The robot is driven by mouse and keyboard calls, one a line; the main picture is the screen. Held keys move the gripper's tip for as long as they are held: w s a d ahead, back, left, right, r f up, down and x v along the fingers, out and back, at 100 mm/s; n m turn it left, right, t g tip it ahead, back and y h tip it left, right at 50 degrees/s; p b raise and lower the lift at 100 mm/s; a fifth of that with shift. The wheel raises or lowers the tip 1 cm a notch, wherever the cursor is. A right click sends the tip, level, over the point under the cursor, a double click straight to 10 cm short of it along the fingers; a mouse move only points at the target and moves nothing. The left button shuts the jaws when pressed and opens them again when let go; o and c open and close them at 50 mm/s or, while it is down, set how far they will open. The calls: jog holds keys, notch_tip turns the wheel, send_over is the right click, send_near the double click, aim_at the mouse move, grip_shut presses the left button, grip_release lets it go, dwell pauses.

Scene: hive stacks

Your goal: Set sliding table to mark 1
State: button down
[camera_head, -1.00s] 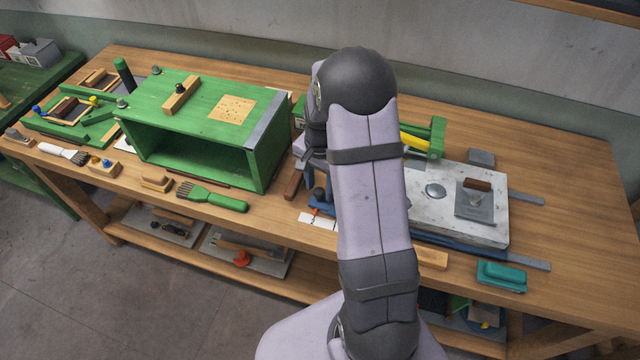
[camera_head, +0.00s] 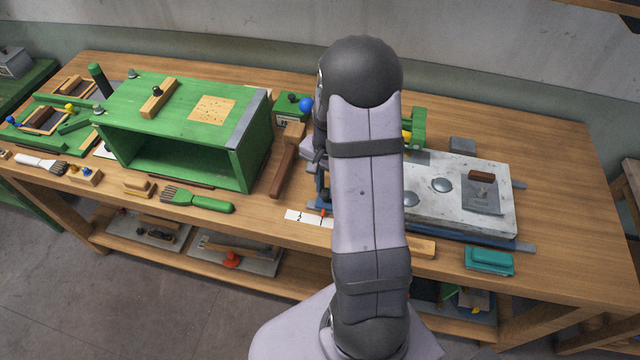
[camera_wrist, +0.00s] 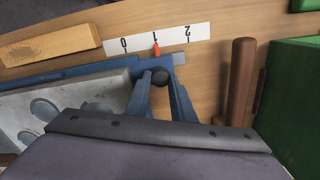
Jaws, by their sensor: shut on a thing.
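The sliding table (camera_head: 440,212) is a speckled pale grey plate on blue rails, and its corner also shows in the wrist view (camera_wrist: 60,100). A white scale strip (camera_wrist: 172,38) reads 0, 1 and 2. The red pointer (camera_wrist: 157,49) stands at mark 1, as closely as I can see. In the wrist view, my gripper (camera_wrist: 161,82) has its blue fingers shut on a dark round knob (camera_wrist: 160,76) at the table's end. In the head view my arm hides the gripper, the knob and part of the table.
A brown wooden-handled tool (camera_wrist: 241,80) lies close beside the gripper, with the open green box (camera_head: 185,120) beyond it. A wooden block (camera_wrist: 50,45) lies near the scale. A metal plate with a brown handle (camera_head: 483,195) sits on the table. A teal block (camera_head: 489,261) lies at the front edge.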

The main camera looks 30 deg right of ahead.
jog(key=c, duration=1.5)
grip_release()
jog(key=shift+r, duration=0.15)
jog(key=shift+r+b, duration=1.05)
jog(key=shift+r, duration=2.55)
jog(key=n, duration=0.2)
jog(key=shift+w+d+f+n, duration=0.1)
jog(key=shift+w+d+n, duration=0.1)
jog(key=shift+n, duration=0.1)
jog(key=s+a+f+n+g, duration=0.1)
jog(key=s+a+f+n, duration=0.25)
jog(key=s, duration=0.35)
jog(key=shift+s+a+r+n+t, duration=0.15)
jog(key=shift+s+a+r+n, duration=0.4)
jog(key=shift+s+a+n, duration=1.15)
jog(key=shift+s+a+r+n+t, duration=0.2)
jog(key=shift+s+a+r+n, duration=0.4)
jog(key=shift+a, duration=2.1)
jog(key=shift+s+a+r+n+t, duration=0.15)
jog(key=shift+s+a+r+n, duration=0.3)
jog(key=shift+s+a+n, duration=1.2)
